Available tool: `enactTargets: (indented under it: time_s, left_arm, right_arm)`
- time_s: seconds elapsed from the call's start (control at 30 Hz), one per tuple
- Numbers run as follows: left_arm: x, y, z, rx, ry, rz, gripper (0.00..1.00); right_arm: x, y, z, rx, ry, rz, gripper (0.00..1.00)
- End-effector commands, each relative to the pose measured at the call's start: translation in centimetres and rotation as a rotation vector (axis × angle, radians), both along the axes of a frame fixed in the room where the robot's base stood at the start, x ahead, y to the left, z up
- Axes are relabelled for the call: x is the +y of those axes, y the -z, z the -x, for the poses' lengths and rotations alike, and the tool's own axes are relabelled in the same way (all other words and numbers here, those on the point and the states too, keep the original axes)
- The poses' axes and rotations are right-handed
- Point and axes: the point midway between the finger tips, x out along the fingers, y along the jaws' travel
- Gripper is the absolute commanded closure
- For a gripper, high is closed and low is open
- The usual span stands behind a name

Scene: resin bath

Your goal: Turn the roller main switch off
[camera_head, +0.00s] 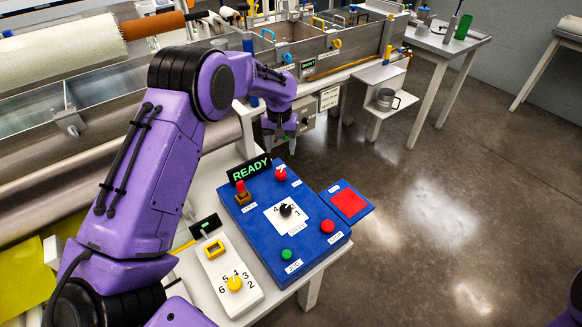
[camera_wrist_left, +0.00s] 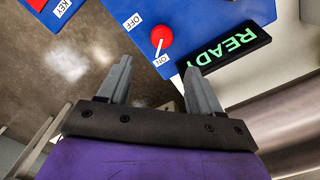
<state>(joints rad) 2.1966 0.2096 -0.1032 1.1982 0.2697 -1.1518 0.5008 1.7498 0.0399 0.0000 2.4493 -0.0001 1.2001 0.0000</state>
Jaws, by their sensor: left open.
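The main switch (camera_head: 281,174) is a red round knob with a white pointer at the far edge of the blue control box (camera_head: 262,234). In the left wrist view the red knob (camera_wrist_left: 163,36) has OFF and ON labels beside it, and its white pointer is toward ON. My left gripper (camera_head: 280,147) is open and empty, fingers down, just beyond the box's far edge. In the left wrist view the fingertips (camera_wrist_left: 159,66) are apart, with the knob ahead between them and not touched. My right gripper is out of view.
A lit green READY sign (camera_head: 250,170) stands at the box's far left edge, close to the left gripper. A red pad (camera_head: 348,203) is at the right. A white box with a yellow knob (camera_head: 234,284) sits nearer. Open floor (camera_head: 430,220) lies right.

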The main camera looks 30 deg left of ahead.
Motion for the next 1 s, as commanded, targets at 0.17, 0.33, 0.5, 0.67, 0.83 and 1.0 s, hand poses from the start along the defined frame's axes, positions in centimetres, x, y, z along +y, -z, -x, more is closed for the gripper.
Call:
enactTargets:
  time_s: [0.17, 0.33, 0.5, 0.67, 0.83, 1.0]
  left_arm:
    - [0.0, 1.5, 0.1, 0.004, 0.002, 0.000, 0.36]
    - [0.0, 5.4, 0.2, 0.007, 0.002, 0.000, 0.36]
    - [0.1, 8.8, 0.2, 0.004, 0.001, -0.001, 0.36]
    - [0.1, 10.4, 0.1, 0.001, -0.001, -0.001, 0.36]
    - [0.1, 10.7, 0.2, 0.001, -0.001, -0.001, 0.36]
    - [0.1, 10.7, 0.2, 0.001, -0.001, -0.001, 0.58]
  right_arm:
    - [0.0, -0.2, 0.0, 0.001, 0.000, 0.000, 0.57]
    - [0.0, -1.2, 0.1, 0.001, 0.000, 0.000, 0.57]
    - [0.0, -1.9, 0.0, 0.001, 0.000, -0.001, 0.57]
    - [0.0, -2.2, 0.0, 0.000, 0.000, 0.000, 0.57]
    - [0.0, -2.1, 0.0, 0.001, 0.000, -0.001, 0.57]
    - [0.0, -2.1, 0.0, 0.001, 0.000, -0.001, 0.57]
